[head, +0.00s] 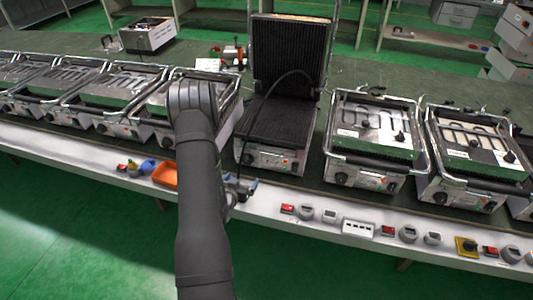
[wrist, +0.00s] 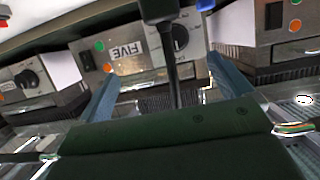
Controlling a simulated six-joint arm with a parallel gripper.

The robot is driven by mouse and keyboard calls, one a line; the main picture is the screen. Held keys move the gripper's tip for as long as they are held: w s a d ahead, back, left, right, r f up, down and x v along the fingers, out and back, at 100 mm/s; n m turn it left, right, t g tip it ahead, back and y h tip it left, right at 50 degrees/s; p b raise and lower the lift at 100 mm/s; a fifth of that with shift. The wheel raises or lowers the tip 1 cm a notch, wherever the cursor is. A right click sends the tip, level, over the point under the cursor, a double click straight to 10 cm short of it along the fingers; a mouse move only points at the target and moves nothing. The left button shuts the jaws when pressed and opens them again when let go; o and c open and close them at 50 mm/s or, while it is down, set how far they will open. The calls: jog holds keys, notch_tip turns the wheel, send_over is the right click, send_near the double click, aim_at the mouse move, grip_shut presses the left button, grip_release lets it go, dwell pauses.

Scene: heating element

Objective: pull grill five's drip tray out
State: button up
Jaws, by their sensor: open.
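In the wrist view, a grill front panel (wrist: 150,55) bears the label FIVE (wrist: 127,52), a dark knob, and green and orange lights. The picture appears turned over. My gripper (wrist: 168,92) is open, its two blue-grey fingers spread in front of this panel. A dark upright rod (wrist: 170,65) stands between the fingers; I cannot tell what it belongs to. I cannot make out the drip tray surely. In the head view, my gripper (head: 240,187) is low by the bench's front edge, partly hidden by my arm, just left of the front of the open-lidded grill (head: 270,125).
Closed grills stand along the bench on the left (head: 110,90) and right (head: 372,130). An orange tray (head: 166,174) and several small controls lie along the white front ledge (head: 345,210). A dark cable hangs over the open grill. Neighbouring panels flank the labelled one in the wrist view.

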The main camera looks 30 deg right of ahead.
jog(key=s+d+r+t+h, duration=0.2)
jog(key=s+r+t+h, duration=0.15)
jog(key=s, duration=0.55)
jog(key=f+x, duration=0.1)
jog(key=x, duration=1.5)
jog(key=shift+w+d+y, duration=0.2)
jog(key=shift+d+y, duration=0.05)
jog(key=shift+y, duration=0.2)
jog(key=shift+f+g, duration=0.1)
jog(key=shift+g, duration=0.15)
jog(key=shift+c, duration=0.2)
